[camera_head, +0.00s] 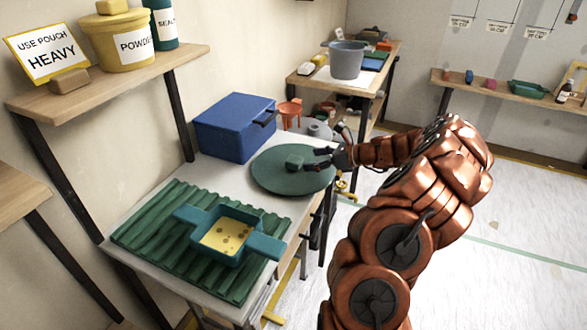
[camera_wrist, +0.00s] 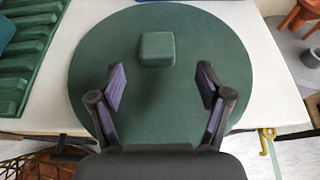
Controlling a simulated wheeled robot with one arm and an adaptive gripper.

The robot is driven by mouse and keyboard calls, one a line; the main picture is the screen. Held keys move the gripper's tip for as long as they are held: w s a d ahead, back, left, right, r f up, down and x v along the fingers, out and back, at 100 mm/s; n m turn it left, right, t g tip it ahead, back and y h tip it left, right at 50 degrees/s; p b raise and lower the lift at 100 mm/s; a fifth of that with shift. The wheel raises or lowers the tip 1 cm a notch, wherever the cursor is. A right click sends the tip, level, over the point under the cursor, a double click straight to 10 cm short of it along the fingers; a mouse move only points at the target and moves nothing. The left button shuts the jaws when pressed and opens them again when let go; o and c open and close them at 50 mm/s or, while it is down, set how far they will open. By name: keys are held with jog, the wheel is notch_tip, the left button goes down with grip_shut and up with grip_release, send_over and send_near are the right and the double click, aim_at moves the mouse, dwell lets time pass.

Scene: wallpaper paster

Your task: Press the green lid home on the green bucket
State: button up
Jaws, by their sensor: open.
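The green lid (camera_head: 268,178) is a wide round disc with a block-shaped knob (camera_head: 295,161) on top, near the right end of the near table. In the wrist view the lid (camera_wrist: 100,45) fills the middle, with its knob (camera_wrist: 157,49) above centre. I cannot make out the green bucket; whether it is hidden under the lid, I cannot tell. My gripper (camera_head: 318,158) is over the right part of the lid. In the wrist view my gripper (camera_wrist: 161,78) is open and empty, its two fingers apart, with the knob just beyond the tips.
A blue box (camera_head: 232,127) stands behind the lid, with an orange funnel-like item (camera_head: 290,109) beside it. A teal tray (camera_head: 208,222) with yellow contents sits on green corrugated sheet (camera_head: 150,222) at the left. A grey bucket (camera_head: 347,60) stands on the far bench.

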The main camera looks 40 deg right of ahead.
aim_at(298, 160)
jog(key=shift+x, duration=2.55)
jog(key=shift+a+r, duration=0.1)
jog(key=shift+r, duration=0.1)
jog(key=c, duration=1.3)
